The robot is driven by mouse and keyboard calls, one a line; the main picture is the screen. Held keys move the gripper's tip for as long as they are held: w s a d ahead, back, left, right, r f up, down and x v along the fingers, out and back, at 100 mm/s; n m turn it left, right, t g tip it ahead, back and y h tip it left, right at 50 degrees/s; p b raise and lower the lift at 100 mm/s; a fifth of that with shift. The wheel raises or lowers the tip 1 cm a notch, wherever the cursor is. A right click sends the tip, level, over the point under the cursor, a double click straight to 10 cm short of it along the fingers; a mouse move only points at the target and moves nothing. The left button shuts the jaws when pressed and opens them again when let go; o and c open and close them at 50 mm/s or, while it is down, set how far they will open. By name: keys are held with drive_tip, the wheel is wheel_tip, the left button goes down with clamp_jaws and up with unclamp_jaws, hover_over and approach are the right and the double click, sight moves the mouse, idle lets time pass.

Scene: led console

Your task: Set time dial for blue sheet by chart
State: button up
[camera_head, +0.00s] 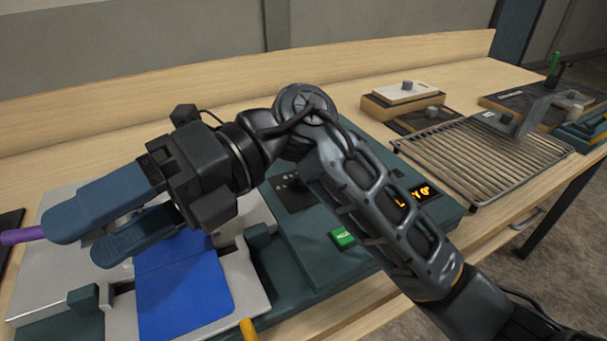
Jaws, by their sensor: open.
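A blue sheet (185,300) lies on a pale metal bed (60,255) at the lower left. My gripper (72,240) has two blue fingers spread apart and is above the left part of the bed. Nothing shows between the fingers. A dark green console (310,250) extends right from the bed, with a green button (342,238) and a lit orange display (425,193). My arm covers part of the display and much of the console. I cannot make out a time dial or a chart.
A wire rack (480,155) stands at the right on the wooden table (235,95). Behind it is a wooden block with a white plate (405,92). A purple rod (20,236) is at the left edge and a yellow handle (248,330) at the bottom. The back of the table is clear.

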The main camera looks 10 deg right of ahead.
sight(298, 185)
drive_tip(key=w+d+f+t+h, duration=0.1)
drive_tip(key=w+d+f+h, duration=0.1)
drive_tip(key=w+h, duration=0.1)
drive_tip(key=w+d+f+t+h+b, duration=0.1)
drive_tip(key=w+d+f+t+h, duration=0.1)
drive_tip(key=w+d, duration=0.1)
drive_tip(key=w+d+f+t+h+b, duration=0.1)
drive_tip(key=w+d+f+t+h, duration=0.1)
drive_tip(key=w, duration=0.3)
drive_tip(key=shift+d+f+m+h, duration=0.3)
drive_tip(key=shift+d+f+h, duration=0.05)
drive_tip(key=shift+d+h, duration=0.4)
drive_tip(key=w+d+t+h, duration=0.1)
drive_tip(key=w+d+h, duration=0.1)
drive_tip(key=d, duration=0.2)
drive_tip(key=w+d+r+m+t+h+b, duration=0.1)
drive_tip(key=w+d+h, duration=0.1)
drive_tip(key=w+d, duration=0.1)
drive_tip(key=w+d+r+m+t+h+b, duration=0.1)
drive_tip(key=w+d+h, duration=0.1)
drive_tip(key=d, duration=0.3)
drive_tip(key=shift+w+r, duration=0.15)
drive_tip(key=shift+w, duration=0.6)
drive_tip(key=shift+f, duration=3.75)
drive_tip(key=shift+c, duration=0.5)
drive_tip(key=c, duration=1)
drive_tip(key=shift+o, duration=0.2)
